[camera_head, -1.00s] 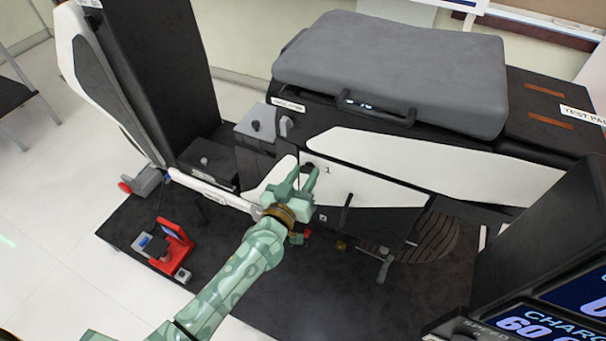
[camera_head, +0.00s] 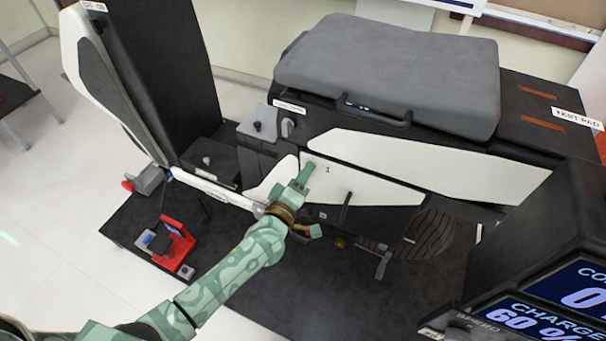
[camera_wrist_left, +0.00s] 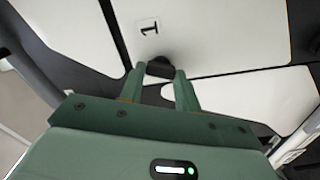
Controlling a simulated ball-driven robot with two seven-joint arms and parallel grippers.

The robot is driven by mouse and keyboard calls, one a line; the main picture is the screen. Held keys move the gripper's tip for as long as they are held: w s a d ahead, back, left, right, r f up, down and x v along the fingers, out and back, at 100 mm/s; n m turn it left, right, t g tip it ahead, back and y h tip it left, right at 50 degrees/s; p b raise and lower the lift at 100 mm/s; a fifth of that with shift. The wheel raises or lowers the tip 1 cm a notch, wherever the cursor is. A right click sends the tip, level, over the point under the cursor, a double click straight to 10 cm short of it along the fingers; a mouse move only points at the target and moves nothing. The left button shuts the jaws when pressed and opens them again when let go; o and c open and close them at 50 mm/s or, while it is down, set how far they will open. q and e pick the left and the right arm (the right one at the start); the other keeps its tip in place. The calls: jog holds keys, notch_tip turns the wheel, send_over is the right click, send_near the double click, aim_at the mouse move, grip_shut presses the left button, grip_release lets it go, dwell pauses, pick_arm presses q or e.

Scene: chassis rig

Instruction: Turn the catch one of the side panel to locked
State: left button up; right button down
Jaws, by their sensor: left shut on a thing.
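The side panel (camera_head: 370,188) is a white plate on the chassis side, with a small printed "1" near its left end; it also shows in the left wrist view (camera_wrist_left: 215,35). Catch one (camera_wrist_left: 159,67) is a small black knob beside the "1" mark. My left gripper (camera_wrist_left: 159,80) is shut on this knob, a finger on either side of it. In the head view the left gripper (camera_head: 304,174) is at the panel's upper left corner, and its fingers hide the knob. My right gripper is not in view.
A grey cushion (camera_head: 390,70) lies on top of the chassis. A red fixture (camera_head: 178,243) stands on the dark base at the left. A dark console with display screens (camera_head: 560,290) is at the lower right.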

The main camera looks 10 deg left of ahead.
pick_arm(q)
jog(key=shift+f+n, duration=0.1)
jog(key=shift+n, duration=2.1)
jog(key=o, duration=1)
jog(key=s+a+p, duration=0.1)
jog(key=s, duration=0.4)
jog(key=s+a+p, duration=0.1)
jog(key=s, duration=0.4)
jog(key=s+a+p, duration=0.1)
jog(key=s, duration=0.5)
jog(key=shift+a, duration=0.1)
